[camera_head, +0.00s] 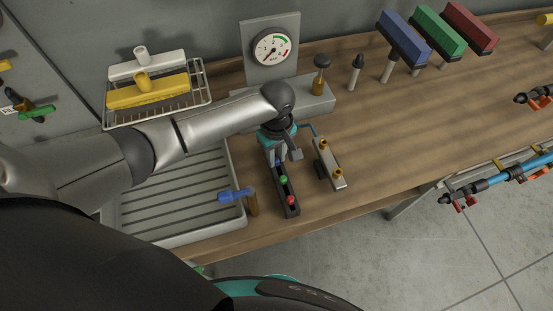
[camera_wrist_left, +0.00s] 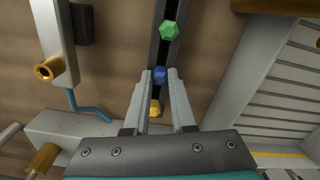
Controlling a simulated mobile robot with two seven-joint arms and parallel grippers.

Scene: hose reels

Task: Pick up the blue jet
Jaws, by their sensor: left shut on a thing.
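The blue jet (camera_wrist_left: 160,74) sits in a narrow dark rack (camera_head: 288,205), in a row with a yellow jet (camera_wrist_left: 155,107), a green jet (camera_head: 284,180) and a red jet (camera_head: 291,200). My left gripper (camera_head: 280,157) points down over the far part of the rack. In the left wrist view its two fingertips (camera_wrist_left: 160,76) are shut on the blue jet, one on each side. The yellow jet lies between the fingers, nearer the palm. In the head view the gripper mostly hides the blue jet. My right gripper is not in view.
A grey block with brass fittings (camera_head: 329,165) stands just right of the rack. A blue-handled tool (camera_head: 236,196) is to the left, by the ribbed drainer (camera_head: 165,215). A pressure gauge (camera_head: 271,48) stands behind.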

